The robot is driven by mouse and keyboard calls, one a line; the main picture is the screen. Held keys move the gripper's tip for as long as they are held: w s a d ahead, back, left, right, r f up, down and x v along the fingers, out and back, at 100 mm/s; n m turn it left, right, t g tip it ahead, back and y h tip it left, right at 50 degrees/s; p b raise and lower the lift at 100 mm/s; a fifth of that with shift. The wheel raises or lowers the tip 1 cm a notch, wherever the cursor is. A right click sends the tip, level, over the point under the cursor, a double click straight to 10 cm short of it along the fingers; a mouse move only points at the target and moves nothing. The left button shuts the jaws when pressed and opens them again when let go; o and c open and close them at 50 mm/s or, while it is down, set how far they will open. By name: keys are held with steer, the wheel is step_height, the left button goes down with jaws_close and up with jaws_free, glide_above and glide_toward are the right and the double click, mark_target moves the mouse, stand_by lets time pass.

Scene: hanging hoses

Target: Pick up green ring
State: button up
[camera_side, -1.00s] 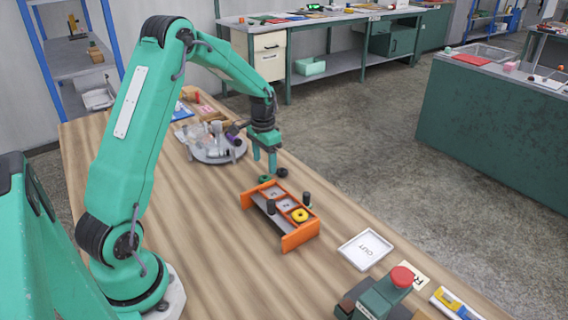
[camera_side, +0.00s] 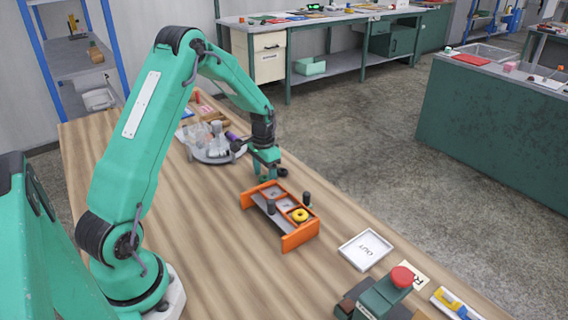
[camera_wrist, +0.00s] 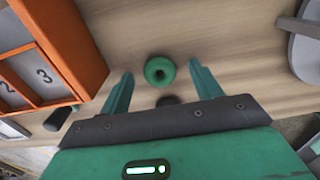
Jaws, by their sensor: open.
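The green ring (camera_wrist: 160,71) lies flat on the wooden table in the wrist view, just beyond and between my open fingertips. My gripper (camera_wrist: 160,84) is open, with one teal finger to each side of the ring and nothing held. In the side view my gripper (camera_side: 266,178) points down, low over the table behind the orange rack. The ring is hidden there behind the fingers. A dark round piece shows under the palm in the wrist view (camera_wrist: 168,101) and beside the gripper in the side view (camera_side: 282,171).
The orange rack (camera_side: 299,238) with numbered bays holds a yellow ring (camera_side: 300,215) and stands close to my gripper. A grey round tray (camera_side: 213,158) with clear vessels is behind left. A white OUT tray (camera_side: 365,249) and a red button (camera_side: 402,277) are toward the front right.

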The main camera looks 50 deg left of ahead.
mark_target(266, 179)
steer(key=c, duration=1)
steer(key=shift+c, duration=0.2)
steer(key=shift+r, duration=0.7)
steer(key=r, duration=0.3)
steer(key=shift+d+r, duration=0.1)
steer(key=shift+d, duration=0.3)
steer(key=d+r, duration=0.1)
steer(key=d, duration=0.2)
steer(key=d+r, duration=0.2)
steer(key=d, duration=0.1)
steer(key=s+d+r, duration=0.1)
steer(key=d+r, duration=0.1)
steer(key=d, duration=0.1)
steer(key=shift+d+r, duration=0.2)
steer(key=shift+r, duration=0.05)
steer(key=shift+s+d+r, duration=0.15)
steer(key=shift+d+r, duration=0.3)
steer(key=shift+d, duration=0.25)
